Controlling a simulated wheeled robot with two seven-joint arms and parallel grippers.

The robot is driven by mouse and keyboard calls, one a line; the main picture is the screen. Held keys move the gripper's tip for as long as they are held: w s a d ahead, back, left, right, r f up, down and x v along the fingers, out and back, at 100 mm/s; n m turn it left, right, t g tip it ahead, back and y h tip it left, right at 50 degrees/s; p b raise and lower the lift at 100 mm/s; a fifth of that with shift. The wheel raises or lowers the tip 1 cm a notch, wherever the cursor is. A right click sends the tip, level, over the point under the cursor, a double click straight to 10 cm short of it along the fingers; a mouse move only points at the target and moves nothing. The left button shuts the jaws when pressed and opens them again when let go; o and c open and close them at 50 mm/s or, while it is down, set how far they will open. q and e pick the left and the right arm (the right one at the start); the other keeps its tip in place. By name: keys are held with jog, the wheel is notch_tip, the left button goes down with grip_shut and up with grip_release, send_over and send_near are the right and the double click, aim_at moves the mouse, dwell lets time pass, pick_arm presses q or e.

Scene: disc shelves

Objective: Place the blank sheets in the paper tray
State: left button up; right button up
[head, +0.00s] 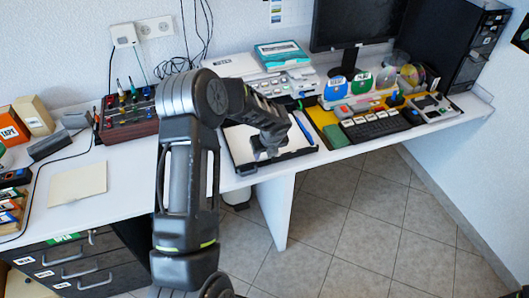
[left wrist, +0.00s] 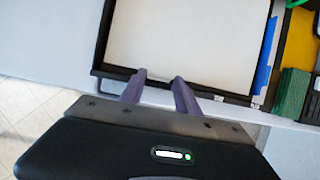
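A black-rimmed tray (head: 233,160) lies near the front edge of the desk, with white paper (head: 243,138) inside it. The left wrist view shows the tray's black rim (left wrist: 225,96) and the blank white paper (left wrist: 190,40), lying flat within the rim. A cream blank sheet or thin stack (head: 77,184) lies flat on the left part of the desk. My left gripper (head: 262,152) is over the tray's front part. In the left wrist view its fingers (left wrist: 160,76) are apart at the tray's near rim, with nothing seen between them. My right gripper is not in view.
The desk around the cream sheet is mostly clear.

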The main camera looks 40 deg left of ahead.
pick_arm(q)
jog(key=shift+s+d+p, duration=0.15)
jog(key=shift+s+p, duration=0.1)
jog(key=shift+p, duration=0.25)
jog(key=shift+d+r, duration=0.1)
jog(key=shift+r, duration=0.25)
jog(key=b+v, duration=0.1)
jog(key=v, duration=1)
jog(key=shift+r, duration=0.3)
jog(key=shift+w+f, duration=0.1)
jog(key=shift+w, duration=0.05)
jog(key=s+d+f+n+g+h, duration=0.1)
jog(key=s+d+f+n+h, duration=0.35)
jog(key=d+f, duration=0.6)
jog(key=s+d+f+n+g+h, duration=0.1)
jog(key=s+d+f+n+h, duration=0.1)
jog(key=s+d+f+n, duration=0.8)
jog(key=s+d+f+n+h, duration=0.1)
jog(key=s+d+f+n, duration=0.4)
jog(key=s+d+n, duration=0.6)
jog(key=shift+s+n, duration=0.6)
jog(key=shift+n, duration=0.05)
